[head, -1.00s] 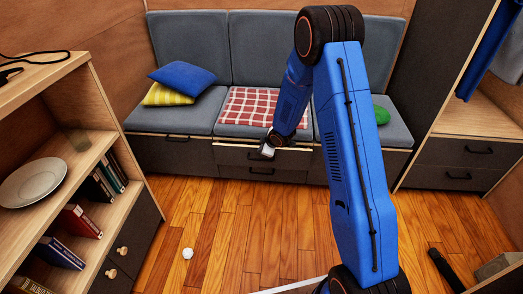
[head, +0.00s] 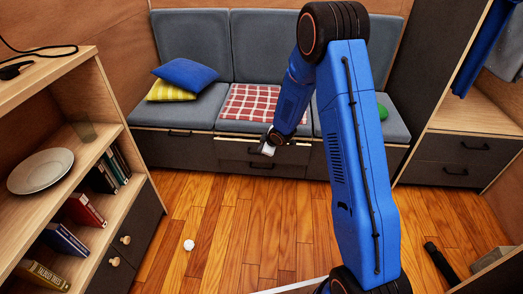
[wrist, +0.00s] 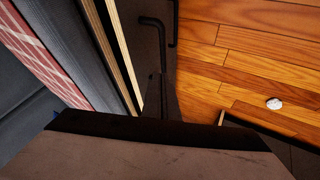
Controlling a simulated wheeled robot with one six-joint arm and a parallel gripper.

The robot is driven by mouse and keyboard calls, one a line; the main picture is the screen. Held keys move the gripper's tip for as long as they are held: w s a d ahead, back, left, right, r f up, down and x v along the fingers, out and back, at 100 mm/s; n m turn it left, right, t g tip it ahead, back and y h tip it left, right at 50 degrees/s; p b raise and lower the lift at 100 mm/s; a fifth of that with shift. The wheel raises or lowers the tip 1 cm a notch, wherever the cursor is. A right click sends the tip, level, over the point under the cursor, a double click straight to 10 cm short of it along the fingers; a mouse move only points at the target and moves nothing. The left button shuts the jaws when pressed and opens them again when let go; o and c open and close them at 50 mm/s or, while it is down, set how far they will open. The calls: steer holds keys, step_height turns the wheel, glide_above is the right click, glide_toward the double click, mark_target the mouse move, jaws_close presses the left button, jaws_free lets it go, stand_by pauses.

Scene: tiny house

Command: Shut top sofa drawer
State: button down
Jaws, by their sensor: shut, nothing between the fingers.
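The top sofa drawer (head: 232,151) is the dark upper drawer under the sofa's middle seat. A thin pale edge shows along its top in the head view, and it stands slightly out. In the wrist view its dark front (wrist: 143,60) has pale wood edges beside it and a black bar handle (wrist: 152,22). My gripper (head: 268,149) is shut and empty, at the right part of the drawer front. It also shows in the wrist view (wrist: 158,85), with its tips close to the front near the handle. I cannot tell whether they touch.
A lower drawer handle (head: 262,166) is below. A small white ball (head: 189,245) lies on the wooden floor. A shelf unit (head: 118,190) stands at left and a cabinet (head: 455,150) at right. The floor before the sofa is mostly clear.

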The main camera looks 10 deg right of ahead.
steer(key=v, duration=0.8)
steer(key=c, duration=2.1)
jaws_free()
steer(key=shift+s, duration=0.1)
steer(key=shift+o, duration=1.3)
steer(key=shift+f, duration=0.2)
step_height(320, 180, down, 8)
steer(key=s+n+t+y, duration=0.2)
steer(key=n+y, duration=0.2)
steer(key=n, duration=0.1)
steer(key=s+d+f+n+t+y, duration=0.1)
steer(key=s+d+f+n+t, duration=0.25)
steer(key=s+d+t, duration=0.2)
steer(key=x, duration=1.8)
steer(key=shift+w+d+r, duration=0.15)
steer(key=shift+d+r, duration=0.15)
jaws_close()
